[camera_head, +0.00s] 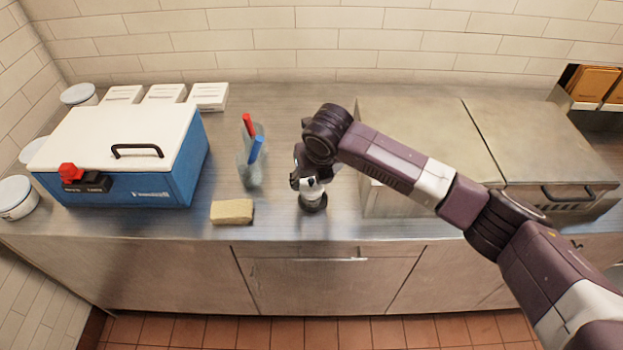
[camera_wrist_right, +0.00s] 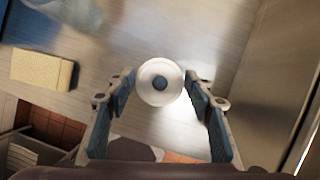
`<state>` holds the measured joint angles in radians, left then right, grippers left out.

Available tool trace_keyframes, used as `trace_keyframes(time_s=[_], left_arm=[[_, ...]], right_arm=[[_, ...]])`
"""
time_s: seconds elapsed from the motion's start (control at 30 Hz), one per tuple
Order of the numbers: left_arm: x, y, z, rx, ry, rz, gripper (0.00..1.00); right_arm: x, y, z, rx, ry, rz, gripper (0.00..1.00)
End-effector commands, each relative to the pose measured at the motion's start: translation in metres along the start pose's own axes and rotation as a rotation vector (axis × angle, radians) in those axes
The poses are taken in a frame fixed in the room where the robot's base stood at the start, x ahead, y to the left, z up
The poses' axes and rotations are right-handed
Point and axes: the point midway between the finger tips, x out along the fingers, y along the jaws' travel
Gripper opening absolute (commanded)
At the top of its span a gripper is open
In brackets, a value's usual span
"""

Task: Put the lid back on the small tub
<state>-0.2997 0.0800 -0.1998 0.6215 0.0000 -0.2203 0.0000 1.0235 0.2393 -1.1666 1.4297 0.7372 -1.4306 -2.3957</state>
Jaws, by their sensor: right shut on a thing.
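My right gripper (camera_head: 308,182) points down over the counter, right of the sponge. In the right wrist view its fingers (camera_wrist_right: 160,86) are shut on a round white thing (camera_wrist_right: 147,94) with a dark knob-like centre. It looks like a lid or a small topped container; I cannot tell which. In the head view a small pale and dark object (camera_head: 313,202) shows just under the fingers, partly hidden by them. White round tubs with pale tops stand at the left, one at the front left (camera_head: 17,204) and one at the back (camera_head: 79,98). My left gripper is not in view.
A blue box with a white top (camera_head: 180,165) stands at the left. A steel unit with lids (camera_head: 430,115) stands at the right. White boxes (camera_head: 208,97) line the back.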

Motion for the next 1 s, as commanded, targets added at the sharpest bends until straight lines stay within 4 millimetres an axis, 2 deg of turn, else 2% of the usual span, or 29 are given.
trace_keyframes(time_s=[0.57, 1.0], left_arm=[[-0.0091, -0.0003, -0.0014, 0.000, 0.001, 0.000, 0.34], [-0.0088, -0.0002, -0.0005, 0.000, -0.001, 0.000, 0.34]], right_arm=[[-0.0014, -0.0006, 0.0001, 0.000, 0.000, -0.001, 0.40], [-0.0007, -0.0004, -0.0001, 0.000, 0.000, 0.000, 0.40]])
